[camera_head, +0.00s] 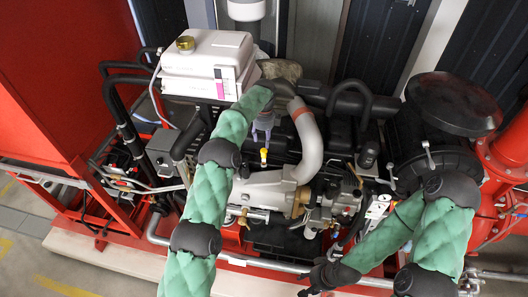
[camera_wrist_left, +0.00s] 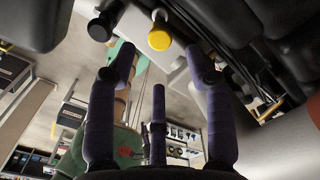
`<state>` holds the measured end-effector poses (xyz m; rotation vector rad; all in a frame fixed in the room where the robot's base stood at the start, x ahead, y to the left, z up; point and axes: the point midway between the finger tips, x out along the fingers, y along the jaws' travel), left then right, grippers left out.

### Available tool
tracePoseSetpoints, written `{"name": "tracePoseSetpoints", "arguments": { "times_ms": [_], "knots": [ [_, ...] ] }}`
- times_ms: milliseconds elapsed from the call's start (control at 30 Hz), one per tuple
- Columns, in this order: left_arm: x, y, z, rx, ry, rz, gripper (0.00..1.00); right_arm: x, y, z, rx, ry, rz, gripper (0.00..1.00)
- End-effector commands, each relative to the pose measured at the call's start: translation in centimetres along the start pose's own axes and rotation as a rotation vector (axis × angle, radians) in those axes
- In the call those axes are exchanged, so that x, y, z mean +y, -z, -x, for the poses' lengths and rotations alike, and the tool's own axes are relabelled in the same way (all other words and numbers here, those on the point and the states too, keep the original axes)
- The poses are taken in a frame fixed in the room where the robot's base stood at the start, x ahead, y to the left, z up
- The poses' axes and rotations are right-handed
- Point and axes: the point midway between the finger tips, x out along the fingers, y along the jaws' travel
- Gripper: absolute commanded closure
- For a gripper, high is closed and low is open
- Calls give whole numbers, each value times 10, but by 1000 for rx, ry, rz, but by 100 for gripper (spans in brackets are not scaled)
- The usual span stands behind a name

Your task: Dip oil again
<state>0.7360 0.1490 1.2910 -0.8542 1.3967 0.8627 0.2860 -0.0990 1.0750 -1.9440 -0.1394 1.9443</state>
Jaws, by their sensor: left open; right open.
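The yellow-topped dipstick handle (camera_head: 263,154) stands upright among the dark engine parts, in the middle of the head view. In the left wrist view, a round yellow knob (camera_wrist_left: 159,39) shows at the top, just beyond the fingertips. My left gripper (camera_head: 263,134) hangs just above the yellow handle, with its purple fingers pointing down. In the left wrist view, my left gripper (camera_wrist_left: 158,60) has its fingers spread with nothing between them. My right gripper (camera_head: 316,284) is low in the head view, dark and small, in front of the engine.
A white tank (camera_head: 207,62) with a brass cap stands behind and left of my left gripper. A grey curved pipe (camera_head: 308,140) runs close to its right. A dark round knob (camera_wrist_left: 100,27) sits left of the yellow one. A red cabinet (camera_head: 50,80) fills the left.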

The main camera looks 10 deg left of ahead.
Motion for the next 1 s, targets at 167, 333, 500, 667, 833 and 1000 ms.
{"name": "tracePoseSetpoints", "arguments": {
  "times_ms": [167,333,500,667,833,1000],
  "knots": [
    [1,0,-35,1,-4,1,48,1,0,-4,0,0,0,52],
    [1,0,-66,1,-3,1,48,6,1,-17,0,0,0,52],
    [1,0,-83,0,-1,1,48,8,1,-21,0,0,0,52],
    [1,0,-91,0,0,1,48,8,1,-22,0,0,0,52],
    [1,0,-92,0,-1,1,48,8,1,-22,0,0,0,52],
    [1,0,-92,0,-1,1,62,8,1,-22,0,0,0,52]
  ]
}}
